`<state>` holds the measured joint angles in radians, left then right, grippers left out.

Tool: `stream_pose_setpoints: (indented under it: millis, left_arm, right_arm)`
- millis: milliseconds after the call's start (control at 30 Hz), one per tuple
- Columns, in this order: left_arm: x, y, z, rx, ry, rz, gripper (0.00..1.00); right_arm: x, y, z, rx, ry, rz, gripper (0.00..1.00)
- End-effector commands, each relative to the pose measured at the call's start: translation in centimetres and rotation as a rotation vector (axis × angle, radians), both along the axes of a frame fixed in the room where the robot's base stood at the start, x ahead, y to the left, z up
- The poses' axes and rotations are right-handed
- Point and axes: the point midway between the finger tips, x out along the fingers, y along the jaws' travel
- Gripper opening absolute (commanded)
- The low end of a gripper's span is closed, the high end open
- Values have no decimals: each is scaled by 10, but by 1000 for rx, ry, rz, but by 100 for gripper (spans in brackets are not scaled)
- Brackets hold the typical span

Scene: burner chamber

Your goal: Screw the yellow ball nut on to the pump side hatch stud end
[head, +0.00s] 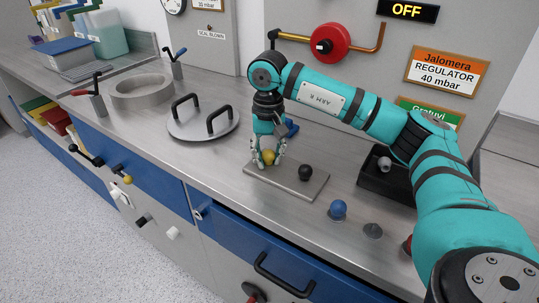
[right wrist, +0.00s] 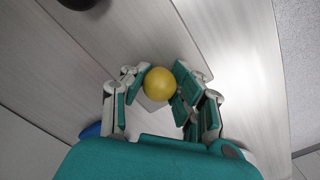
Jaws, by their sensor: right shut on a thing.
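The yellow ball nut (head: 269,157) is at the left end of a flat grey plate (head: 290,186) on the counter. My right gripper (head: 266,160) points down with its fingers around the ball; it is shut on it. In the right wrist view the yellow ball nut (right wrist: 160,84) sits between the fingertips of my right gripper (right wrist: 157,88). I cannot tell whether the ball still touches the plate. I cannot make out for certain which part is the pump side hatch stud end. My left gripper is not in view.
A black ball (head: 305,172) stands on the same plate. A round lid with two handles (head: 190,128) and a metal ring (head: 142,91) lie to the left.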

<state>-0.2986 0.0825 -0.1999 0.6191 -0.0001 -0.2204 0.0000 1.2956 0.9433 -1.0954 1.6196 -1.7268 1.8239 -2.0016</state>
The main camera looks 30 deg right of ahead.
Motion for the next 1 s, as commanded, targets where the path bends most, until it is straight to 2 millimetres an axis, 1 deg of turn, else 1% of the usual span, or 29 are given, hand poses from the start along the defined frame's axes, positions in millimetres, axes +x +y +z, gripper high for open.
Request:
stream_pose_setpoints:
  millis: [33, 100, 167, 600, 700, 800, 1000]
  left_arm:
    - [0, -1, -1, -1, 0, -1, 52]
    - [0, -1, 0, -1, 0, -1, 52]
    - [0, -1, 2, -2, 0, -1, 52]
    - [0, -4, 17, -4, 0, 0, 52]
    - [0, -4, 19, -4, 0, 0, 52]
    - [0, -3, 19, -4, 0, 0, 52]
    - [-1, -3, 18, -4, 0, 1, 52]
  right_arm:
    - [-2, 3, -7, 2, 13, 6, 0]
    - [-2, 3, -6, 2, 14, -21, 0]
    - [-2, 3, -6, 2, 14, -86, 0]
    - [-2, 5, -6, 3, 14, -840, 0]
    - [-2, 5, -7, 3, 13, -952, 0]
    - [-2, 5, -7, 4, 12, -1000, 0]
    - [-1, 5, -8, 4, 12, -1004, 0]
